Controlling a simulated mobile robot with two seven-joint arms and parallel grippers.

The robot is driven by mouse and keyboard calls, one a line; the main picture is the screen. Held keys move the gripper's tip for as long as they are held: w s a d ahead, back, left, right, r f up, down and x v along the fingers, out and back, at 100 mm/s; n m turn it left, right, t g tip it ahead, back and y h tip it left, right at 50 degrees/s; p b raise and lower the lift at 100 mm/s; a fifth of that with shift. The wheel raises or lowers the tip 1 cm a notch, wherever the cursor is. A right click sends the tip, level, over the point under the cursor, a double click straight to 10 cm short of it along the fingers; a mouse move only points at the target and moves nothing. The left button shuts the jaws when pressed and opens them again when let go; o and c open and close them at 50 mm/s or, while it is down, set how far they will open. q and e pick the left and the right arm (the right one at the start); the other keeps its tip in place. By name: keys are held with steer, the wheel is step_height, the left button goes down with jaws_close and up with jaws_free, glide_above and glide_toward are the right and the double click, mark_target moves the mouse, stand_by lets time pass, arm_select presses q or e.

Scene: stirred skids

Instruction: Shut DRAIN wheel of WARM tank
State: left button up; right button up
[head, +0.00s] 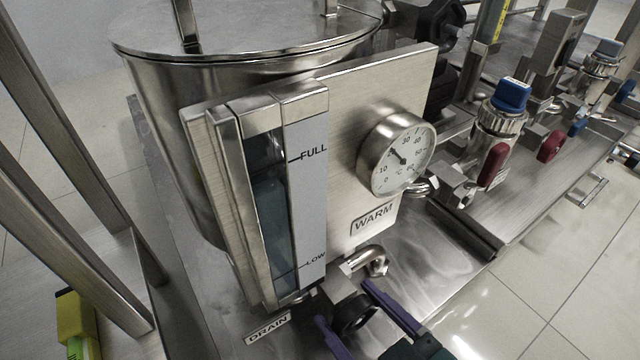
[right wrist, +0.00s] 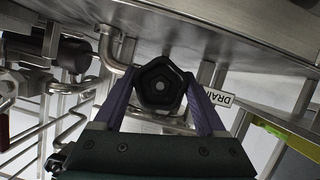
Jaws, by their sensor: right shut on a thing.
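The WARM tank (head: 160,100) is a steel vessel with a lid, behind a panel with a WARM label (head: 373,217), a dial gauge and a level glass. The DRAIN wheel (head: 354,314) is a small black knob low in front of the panel, beside the DRAIN label (head: 268,328). In the right wrist view the wheel (right wrist: 161,86) is a black, roughly five-sided knob between the two purple fingers. My right gripper (head: 346,310) is shut on the wheel, one finger on each side. My left gripper is not in view.
Red-handled (head: 493,164) and blue-capped (head: 510,95) valve fittings stand along the skid to the right. A bent steel pipe (head: 372,262) is just above the wheel. A yellow-green object (head: 75,318) is at lower left. Tiled floor is clear at right.

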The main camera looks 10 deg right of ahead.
steer(key=c, duration=0.7)
steer(key=shift+r+m+y+p, duration=0.15)
steer(key=shift+m+y+p, duration=0.15)
steer(key=shift+p, duration=0.3)
steer(key=shift+m+g, duration=0.3)
steer(key=shift+m+y, duration=0.3)
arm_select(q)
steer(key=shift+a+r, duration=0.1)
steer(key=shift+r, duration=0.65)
arm_select(e)
steer(key=shift+f, duration=0.2)
steer(key=o, duration=1.3)
